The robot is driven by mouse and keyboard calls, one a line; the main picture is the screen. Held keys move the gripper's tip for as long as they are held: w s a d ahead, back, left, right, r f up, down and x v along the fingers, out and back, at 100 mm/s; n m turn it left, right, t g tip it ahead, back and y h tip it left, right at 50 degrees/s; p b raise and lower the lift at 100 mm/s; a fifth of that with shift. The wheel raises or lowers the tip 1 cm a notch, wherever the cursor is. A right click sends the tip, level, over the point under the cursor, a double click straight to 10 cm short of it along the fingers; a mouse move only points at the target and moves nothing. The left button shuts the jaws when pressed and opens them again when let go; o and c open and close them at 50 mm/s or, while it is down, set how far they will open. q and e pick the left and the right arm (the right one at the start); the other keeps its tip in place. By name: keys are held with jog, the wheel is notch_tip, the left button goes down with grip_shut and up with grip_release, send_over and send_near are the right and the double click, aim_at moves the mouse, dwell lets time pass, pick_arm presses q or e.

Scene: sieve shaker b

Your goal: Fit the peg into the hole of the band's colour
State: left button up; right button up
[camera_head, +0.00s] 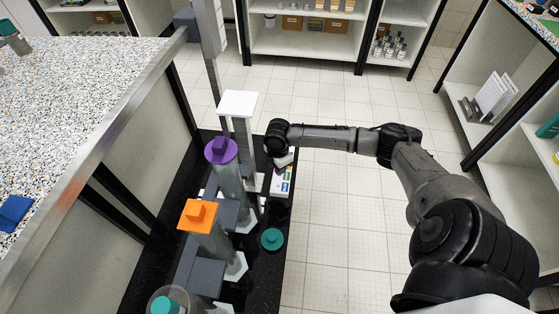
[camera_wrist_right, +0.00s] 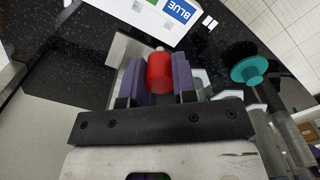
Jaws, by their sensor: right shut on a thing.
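My right gripper (camera_wrist_right: 157,76) is shut on a red cylindrical peg (camera_wrist_right: 159,73), held between its two purple finger pads. A small pale tip shows at the peg's far end; I cannot make out a separate colour band. Beyond it in the right wrist view is a white block (camera_wrist_right: 150,18) with a blue label reading "BLUE". Its holes are hard to make out. In the head view this block (camera_head: 283,181) lies on the black bench, with green and blue labels, just below my right gripper (camera_head: 284,160). The peg is hidden there. My left gripper is not in view.
Clear cylinders with a purple cap (camera_head: 221,150), an orange cap (camera_head: 198,214) and a teal cap (camera_head: 165,305) stand left of the block. A white-topped post (camera_head: 238,104) rises close by. A teal disc (camera_head: 272,239) stands nearer on the black bench (camera_head: 262,275).

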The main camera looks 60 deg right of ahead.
jog(key=d+f+n+b, duration=0.1)
jog(key=n, duration=0.1)
jog(key=d+f+n+b, duration=0.1)
jog(key=n, duration=0.1)
jog(key=w+d+f+n+b, duration=0.1)
jog(key=n, duration=0.1)
jog(key=shift+d+f+n+b, duration=0.2)
jog(key=shift+n+b, duration=0.1)
jog(key=shift+n, duration=0.1)
jog(key=shift+f+b, duration=1)
jog(key=shift+b, duration=0.4)
jog(key=shift+r+p, duration=0.1)
jog(key=shift+p, duration=0.4)
jog(key=shift+w, duration=0.1)
